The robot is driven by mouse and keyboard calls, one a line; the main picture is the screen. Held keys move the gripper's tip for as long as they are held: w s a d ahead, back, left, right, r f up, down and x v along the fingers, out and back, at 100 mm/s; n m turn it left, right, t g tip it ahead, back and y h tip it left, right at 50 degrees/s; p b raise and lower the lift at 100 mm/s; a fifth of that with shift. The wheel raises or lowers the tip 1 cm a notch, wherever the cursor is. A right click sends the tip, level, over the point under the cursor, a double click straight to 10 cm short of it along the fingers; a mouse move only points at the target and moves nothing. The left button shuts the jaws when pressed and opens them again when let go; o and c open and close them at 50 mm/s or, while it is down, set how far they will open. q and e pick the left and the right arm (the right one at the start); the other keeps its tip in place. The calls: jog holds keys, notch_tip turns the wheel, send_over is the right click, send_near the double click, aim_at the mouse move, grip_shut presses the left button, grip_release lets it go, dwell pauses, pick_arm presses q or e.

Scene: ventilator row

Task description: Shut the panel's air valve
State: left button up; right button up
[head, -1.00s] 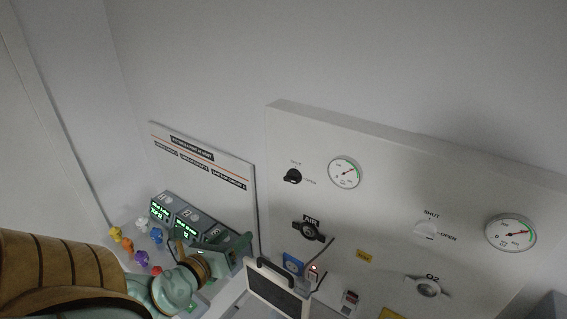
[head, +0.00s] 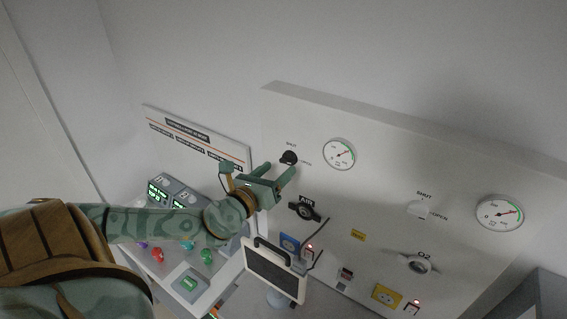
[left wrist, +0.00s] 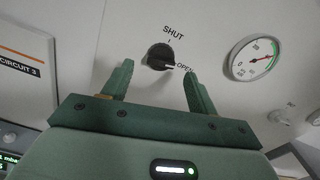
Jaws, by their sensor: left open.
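The air valve is a black round knob (head: 289,158) on the upper left of the white wall panel (head: 385,140), above the AIR outlet (head: 305,209). In the left wrist view the knob (left wrist: 160,57) has SHUT printed above it and OPEN to its right. Its white mark points towards OPEN. My left gripper (head: 277,170) is open just below the knob in the head view. In the left wrist view the knob shows between and slightly beyond the fingertips of my left gripper (left wrist: 157,72), apart from them. My right gripper is not in view.
A round gauge (head: 339,154) is right of the knob. The O2 side has a white knob (head: 420,209) and another gauge (head: 500,213). A dark-screened monitor (head: 273,271) stands below my gripper. A printed board (head: 196,137) is at the left.

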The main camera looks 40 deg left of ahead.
aim_at(285, 163)
pick_arm(q)
jog(key=shift+w+a, duration=0.2)
jog(key=shift+w, duration=1.7)
jog(key=c, duration=1)
